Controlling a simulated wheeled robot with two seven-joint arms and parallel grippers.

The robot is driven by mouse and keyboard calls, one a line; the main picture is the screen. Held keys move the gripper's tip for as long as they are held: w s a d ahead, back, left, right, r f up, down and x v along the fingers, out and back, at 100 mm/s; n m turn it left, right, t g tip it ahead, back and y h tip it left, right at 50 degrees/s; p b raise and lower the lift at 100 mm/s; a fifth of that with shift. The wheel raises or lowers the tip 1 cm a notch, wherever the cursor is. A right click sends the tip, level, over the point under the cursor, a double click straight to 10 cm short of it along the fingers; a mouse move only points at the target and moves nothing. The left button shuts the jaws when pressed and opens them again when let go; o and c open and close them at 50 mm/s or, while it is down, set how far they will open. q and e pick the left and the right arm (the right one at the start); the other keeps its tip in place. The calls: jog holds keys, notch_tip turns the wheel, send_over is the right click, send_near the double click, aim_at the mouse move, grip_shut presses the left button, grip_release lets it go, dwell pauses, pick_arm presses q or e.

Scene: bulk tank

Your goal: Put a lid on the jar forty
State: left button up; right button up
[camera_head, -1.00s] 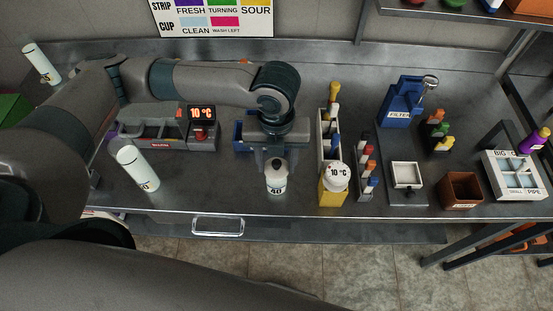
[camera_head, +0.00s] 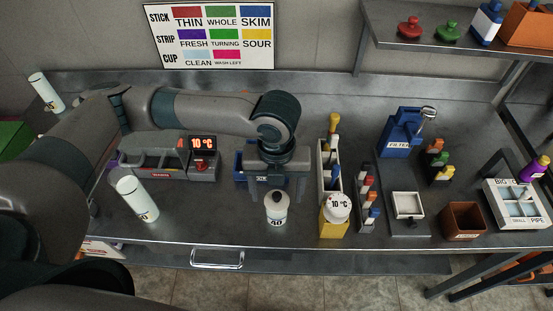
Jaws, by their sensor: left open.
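The jar forty (camera_head: 276,215) is a small white jar marked 40, upright near the front of the steel bench. A lid with a dark knob (camera_head: 276,196) appears to sit on its top. My left gripper (camera_head: 277,192) points down just above and behind the jar. Its two fingers are spread wide, with nothing between them, and look clear of the knob. My right gripper is not in view.
A yellow stand (camera_head: 334,228) with a white 10 °C thermometer is close to the jar's right. A blue box (camera_head: 241,172) is partly hidden behind my gripper. The bench is clear between bottle and jar.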

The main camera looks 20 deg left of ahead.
pick_arm(q)
notch_tip(320, 180, up, 16)
jog(key=b, duration=0.2)
jog(key=shift+r+b, duration=0.25)
jog(key=shift+b, duration=0.15)
dwell(0.4)
jog(key=shift+s+f, duration=0.1)
